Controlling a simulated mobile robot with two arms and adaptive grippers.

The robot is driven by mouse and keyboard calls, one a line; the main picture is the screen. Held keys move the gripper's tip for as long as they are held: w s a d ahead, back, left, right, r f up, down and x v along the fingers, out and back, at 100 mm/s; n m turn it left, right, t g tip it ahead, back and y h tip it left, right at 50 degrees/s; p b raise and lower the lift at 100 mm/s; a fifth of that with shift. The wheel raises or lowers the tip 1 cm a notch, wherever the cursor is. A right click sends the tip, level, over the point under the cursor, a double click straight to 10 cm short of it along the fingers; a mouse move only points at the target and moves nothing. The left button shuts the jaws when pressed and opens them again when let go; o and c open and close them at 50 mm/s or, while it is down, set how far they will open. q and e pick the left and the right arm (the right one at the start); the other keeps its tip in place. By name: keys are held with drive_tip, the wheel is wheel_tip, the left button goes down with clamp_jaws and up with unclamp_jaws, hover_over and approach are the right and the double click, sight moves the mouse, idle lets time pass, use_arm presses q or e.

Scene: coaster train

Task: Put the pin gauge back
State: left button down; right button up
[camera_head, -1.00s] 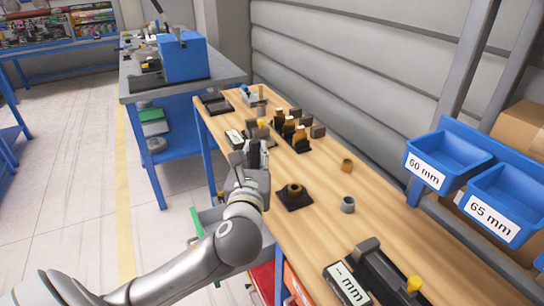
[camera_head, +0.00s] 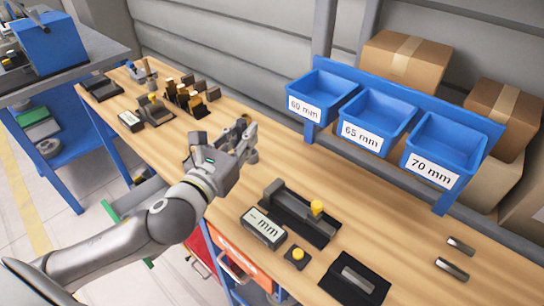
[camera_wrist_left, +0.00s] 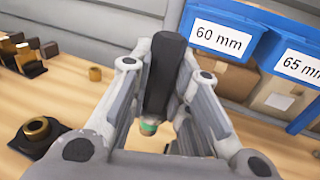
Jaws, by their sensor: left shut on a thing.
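My left gripper (camera_head: 247,142) is shut on the pin gauge (camera_wrist_left: 163,75), above the wooden bench. In the left wrist view the gauge is a dark bar with a green band at its lower end, between the two fingers (camera_wrist_left: 160,110). In the head view the fingers mostly hide it. The rack (camera_head: 190,103) with brass and dark blocks stands on the bench, up and left of the gripper. A brass ring on a black base (camera_wrist_left: 36,132) sits below left in the wrist view. My right gripper is not in view.
Blue bins marked 60 mm (camera_head: 303,104), 65 mm (camera_head: 361,136) and 70 mm (camera_head: 430,177) stand along the back. A measuring device with a display (camera_head: 263,227), a yellow button (camera_head: 297,254) and a black pad (camera_head: 375,290) occupy the front.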

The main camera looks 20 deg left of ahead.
use_arm(q)
drive_tip(key=shift+w+d+f, duration=0.15)
drive_tip(key=shift+w+d, duration=0.1)
drive_tip(key=shift+h, duration=0.3)
drive_tip(key=w+a+f, duration=0.1)
drive_tip(key=w+f, duration=0.2)
drive_tip(key=w, duration=0.1)
drive_tip(key=w+a+f, duration=0.2)
drive_tip(key=w+f, duration=0.1)
drive_tip(key=w, duration=0.1)
drive_tip(key=w+a+f, duration=0.2)
drive_tip(key=w+f, duration=0.1)
drive_tip(key=w, duration=0.1)
drive_tip(key=shift+a+f, duration=0.2)
drive_tip(key=shift+f, duration=0.1)
drive_tip(key=f, duration=0.2)
drive_tip(key=shift+w+f, duration=0.2)
drive_tip(key=shift+f, duration=0.45)
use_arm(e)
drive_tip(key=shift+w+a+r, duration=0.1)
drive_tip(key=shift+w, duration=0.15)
use_arm(q)
drive_tip(key=shift+f, duration=0.1)
drive_tip(key=c, duration=1.4)
unclamp_jaws()
drive_tip(key=shift+o, duration=0.2)
